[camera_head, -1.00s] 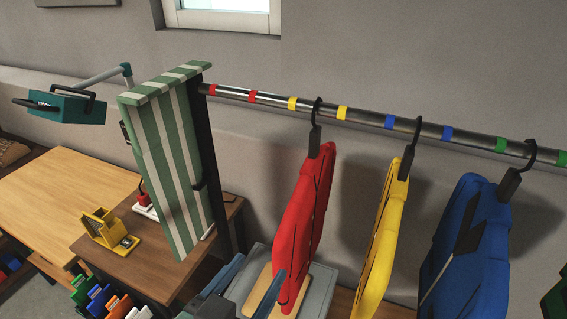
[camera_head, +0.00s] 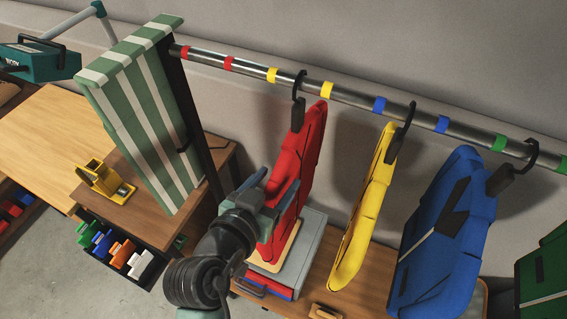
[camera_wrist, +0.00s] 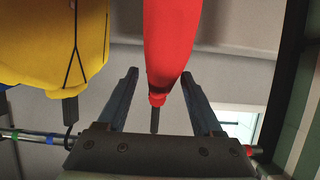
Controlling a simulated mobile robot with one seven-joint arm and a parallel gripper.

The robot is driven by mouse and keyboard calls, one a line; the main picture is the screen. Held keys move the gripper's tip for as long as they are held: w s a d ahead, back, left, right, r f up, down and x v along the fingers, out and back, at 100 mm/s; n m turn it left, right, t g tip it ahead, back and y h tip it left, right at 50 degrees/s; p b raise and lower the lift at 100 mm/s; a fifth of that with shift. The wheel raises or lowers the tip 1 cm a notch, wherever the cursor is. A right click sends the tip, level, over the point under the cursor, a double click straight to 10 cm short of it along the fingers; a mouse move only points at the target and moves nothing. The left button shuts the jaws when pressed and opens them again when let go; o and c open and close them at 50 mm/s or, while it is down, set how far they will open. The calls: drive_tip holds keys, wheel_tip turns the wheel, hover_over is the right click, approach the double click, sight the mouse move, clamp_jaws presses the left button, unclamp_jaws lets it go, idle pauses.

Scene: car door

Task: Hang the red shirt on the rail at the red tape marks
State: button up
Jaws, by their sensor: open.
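The red shirt (camera_head: 300,165) hangs by its dark hook on the metal rail (camera_head: 355,95), between the two yellow tape marks. The two red tape marks (camera_head: 228,63) are farther left on the rail, near the striped panel. My gripper (camera_head: 275,186) is open at the red shirt, with part of the shirt hidden behind it. In the wrist view the red shirt (camera_wrist: 170,35) shows between the two spread fingers (camera_wrist: 160,75); I cannot tell whether they touch it.
A yellow shirt (camera_head: 365,205), a blue shirt (camera_head: 440,240) and a green shirt (camera_head: 545,265) hang to the right. The green-and-white striped panel (camera_head: 140,110) stands at the rail's left end. A grey case (camera_head: 302,240) lies below the red shirt.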

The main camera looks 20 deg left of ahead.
sight(284, 168)
drive_tip(key=shift+p+x, duration=0.55)
drive_tip(key=shift+x, duration=1.65)
clamp_jaws()
drive_tip(key=shift+r, duration=0.2)
drive_tip(key=shift+r, duration=0.35)
drive_tip(key=shift+a, duration=0.15)
